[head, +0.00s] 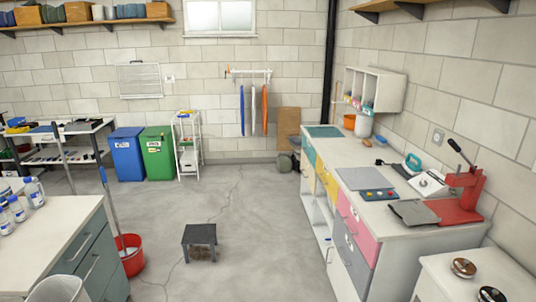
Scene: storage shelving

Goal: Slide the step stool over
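A small dark grey step stool (200,234) stands upright on the concrete floor, a little left of the middle of the head view and towards the front. Its flat top and legs show, and a shadowed brownish patch is visible beneath it. Nothing touches it. Neither my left gripper nor my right gripper is in the head view.
A red bucket (130,262) with a mop stands left of the stool. A long counter (345,225) runs along the right. The floor (265,230) right of and behind the stool is clear.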

